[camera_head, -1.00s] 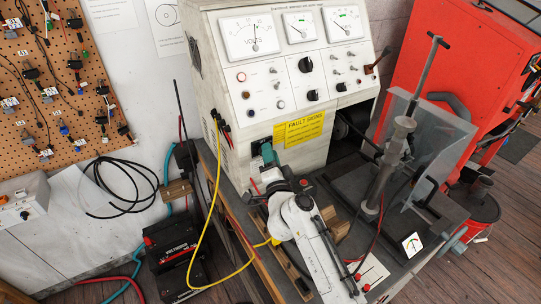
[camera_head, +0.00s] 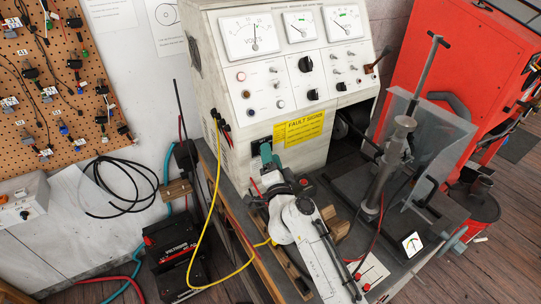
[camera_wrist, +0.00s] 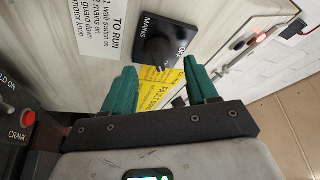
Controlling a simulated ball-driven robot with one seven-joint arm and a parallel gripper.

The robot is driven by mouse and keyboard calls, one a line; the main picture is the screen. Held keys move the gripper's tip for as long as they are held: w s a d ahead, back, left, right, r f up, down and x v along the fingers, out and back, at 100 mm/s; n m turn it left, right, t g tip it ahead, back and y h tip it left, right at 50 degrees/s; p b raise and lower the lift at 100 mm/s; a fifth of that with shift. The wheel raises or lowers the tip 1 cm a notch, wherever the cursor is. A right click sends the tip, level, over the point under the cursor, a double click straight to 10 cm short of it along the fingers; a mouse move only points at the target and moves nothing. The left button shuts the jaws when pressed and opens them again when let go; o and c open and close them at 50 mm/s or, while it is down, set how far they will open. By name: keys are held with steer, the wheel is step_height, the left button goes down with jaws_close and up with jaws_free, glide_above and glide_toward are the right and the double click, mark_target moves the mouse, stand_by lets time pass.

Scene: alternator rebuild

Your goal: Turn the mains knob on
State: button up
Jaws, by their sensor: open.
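The fingers look apart from the knob. In the head view my gripper (camera_head: 267,157) is low on the bench's front, left of the yellow fault sign. There its fingers hide most of the dark plate (camera_head: 257,143), and I cannot make out the knob.
The yellow fault sign (camera_head: 304,128) is right beside my gripper. A yellow cable (camera_head: 213,190) hangs to the left. A clamp post (camera_head: 391,155) and clear guard (camera_head: 441,140) stand right on the worktop. In the wrist view a CRANK box (camera_wrist: 20,130) is at the left.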

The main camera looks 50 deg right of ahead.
steer(key=b+v, duration=0.1)
steer(key=v, duration=0.9)
stand_by(0.4)
